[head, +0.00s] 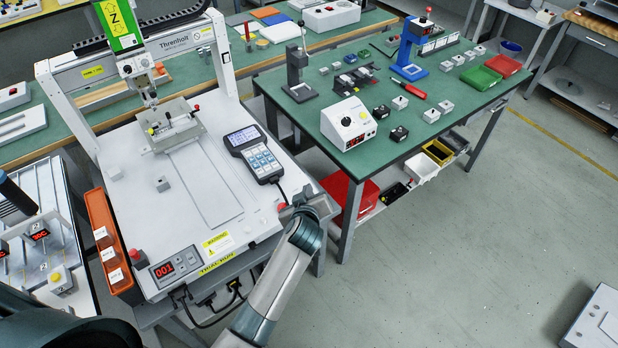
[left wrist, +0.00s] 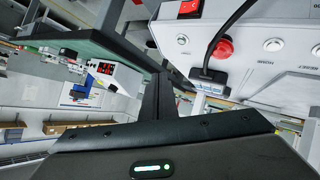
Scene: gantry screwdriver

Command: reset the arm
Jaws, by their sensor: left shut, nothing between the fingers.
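The white gantry machine (head: 180,200) stands at left in the head view, with its screwdriver head (head: 140,75) above a small fixture (head: 172,130). A handheld pendant (head: 255,153) lies on its deck. A display panel reading 001 (head: 174,266) is at its front left corner, beside a red button (head: 137,256). My left gripper (head: 297,205) is at the machine's front right corner. In the left wrist view its fingers (left wrist: 160,94) are shut and empty, apart from a panel (left wrist: 250,60) with a red knob (left wrist: 222,47) and a plugged black cable. My right gripper is not in view.
A green-topped table (head: 430,125) with small parts and a white control box (head: 348,123) stands right of the machine. An orange bin (head: 108,240) is along the machine's left side. A red crate (head: 340,195) is under the table. Floor at lower right is mostly clear.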

